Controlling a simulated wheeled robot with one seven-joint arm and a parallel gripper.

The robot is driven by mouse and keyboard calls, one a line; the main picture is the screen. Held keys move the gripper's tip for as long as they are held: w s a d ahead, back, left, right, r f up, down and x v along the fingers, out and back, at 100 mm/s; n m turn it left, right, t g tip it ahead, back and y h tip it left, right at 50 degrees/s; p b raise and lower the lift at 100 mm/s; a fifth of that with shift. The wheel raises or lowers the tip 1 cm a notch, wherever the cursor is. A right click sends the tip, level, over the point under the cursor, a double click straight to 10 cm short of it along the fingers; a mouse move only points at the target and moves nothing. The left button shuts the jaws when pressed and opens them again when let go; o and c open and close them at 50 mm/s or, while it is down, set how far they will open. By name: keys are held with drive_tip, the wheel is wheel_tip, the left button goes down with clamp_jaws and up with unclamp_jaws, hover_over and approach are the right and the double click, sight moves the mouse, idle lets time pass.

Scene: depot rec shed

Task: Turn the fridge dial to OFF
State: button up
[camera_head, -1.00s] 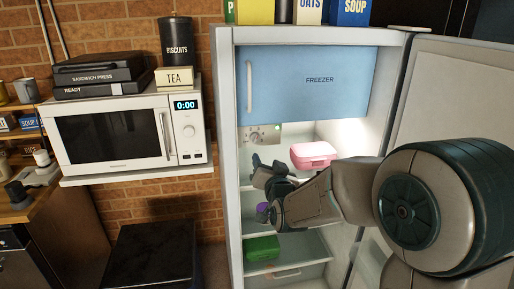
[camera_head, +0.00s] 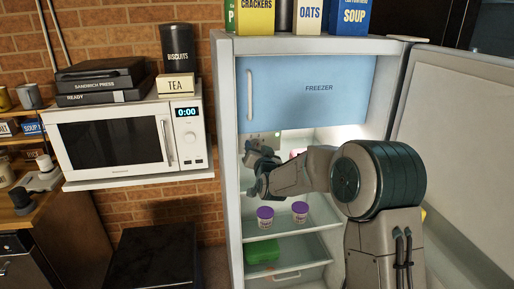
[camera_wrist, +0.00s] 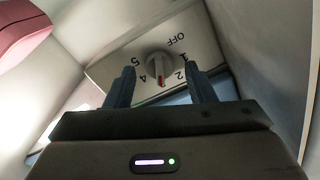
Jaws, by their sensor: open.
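The fridge dial (camera_wrist: 158,64) is a round grey knob on a pale panel (camera_wrist: 190,22) in the wrist view. OFF, 1, 2, 4 and 5 show around it. Its red mark lies between 4 and 2, where no numeral is readable. My gripper (camera_wrist: 160,67) is open, with one finger on each side of the knob in this view. I cannot tell whether the fingers touch it. In the head view my gripper (camera_head: 252,152) is inside the open fridge (camera_head: 232,200), below the blue freezer door (camera_head: 310,90), and hides most of the dial panel (camera_head: 266,136).
A pink box (camera_wrist: 20,32) is close by, mostly behind my arm in the head view. Two purple-lidded tubs (camera_head: 265,217) and a green box (camera_head: 262,248) sit on lower shelves. The open fridge door (camera_head: 450,140) stands at the right.

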drive_tip(key=shift+w, duration=0.15)
drive_tip(key=c, duration=1)
drive_tip(key=shift+o, duration=0.2)
